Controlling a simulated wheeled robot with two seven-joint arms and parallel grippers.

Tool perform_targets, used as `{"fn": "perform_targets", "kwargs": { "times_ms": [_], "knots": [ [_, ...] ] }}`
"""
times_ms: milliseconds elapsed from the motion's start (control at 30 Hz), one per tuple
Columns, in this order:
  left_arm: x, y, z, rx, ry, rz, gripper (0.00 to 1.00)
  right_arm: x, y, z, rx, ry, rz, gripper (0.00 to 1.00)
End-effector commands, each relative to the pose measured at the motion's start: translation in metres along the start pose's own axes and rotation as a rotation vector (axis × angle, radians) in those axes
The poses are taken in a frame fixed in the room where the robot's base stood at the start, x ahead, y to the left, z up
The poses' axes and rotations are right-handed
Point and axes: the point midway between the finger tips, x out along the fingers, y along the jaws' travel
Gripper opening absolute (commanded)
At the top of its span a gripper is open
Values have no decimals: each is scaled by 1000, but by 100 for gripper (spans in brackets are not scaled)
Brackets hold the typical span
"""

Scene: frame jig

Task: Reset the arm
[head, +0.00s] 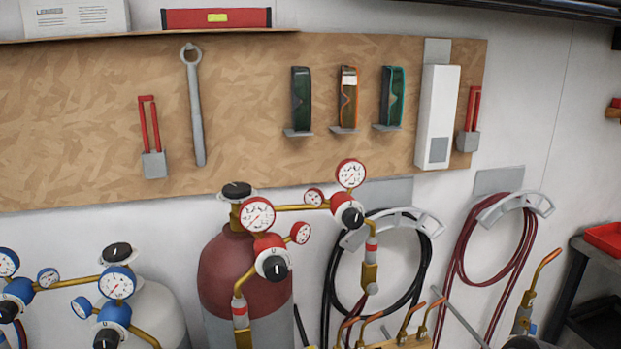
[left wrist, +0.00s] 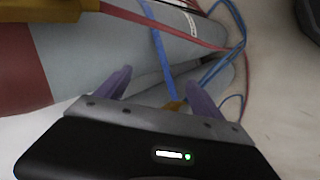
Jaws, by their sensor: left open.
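My left gripper (left wrist: 160,88) shows in the left wrist view, with two purple fingers set apart and nothing between them. It faces grey gas cylinders (left wrist: 130,50) with a blue strap (left wrist: 158,50) and red and blue hoses (left wrist: 228,60) in front of it. I cannot tell whether the fingers touch any of these. Neither gripper shows in the head view, and my right gripper is in no view.
A red and grey cylinder (head: 228,280) with gauges stands before the wall. Pale cylinders (head: 150,300) are at left. Tools and goggles hang on a wooden board (head: 250,110). Coiled hoses (head: 385,285) hang at right. A dark cart (head: 590,255) with a red tray stands far right.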

Motion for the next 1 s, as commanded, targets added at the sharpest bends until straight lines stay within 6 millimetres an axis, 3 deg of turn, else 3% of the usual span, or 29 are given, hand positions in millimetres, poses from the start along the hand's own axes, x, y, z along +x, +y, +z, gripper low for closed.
{"fn": "perform_targets", "kwargs": {
  "times_ms": [33,100,200,300,400,500,667,1000],
  "knots": [
    [25,-32,21,149,-22,-62,77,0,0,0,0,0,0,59],
    [51,-71,51,373,-63,-116,77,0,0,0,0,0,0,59],
    [78,-127,105,643,-171,-154,77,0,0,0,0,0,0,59],
    [89,-179,163,813,-308,-163,77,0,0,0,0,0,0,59],
    [86,-223,211,875,-441,-180,77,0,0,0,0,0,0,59],
    [78,-257,243,883,-539,-211,77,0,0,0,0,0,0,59],
    [72,-282,264,877,-607,-242,77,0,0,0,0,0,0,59],
    [72,-284,265,875,-609,-245,77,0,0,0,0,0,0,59]
  ]
}}
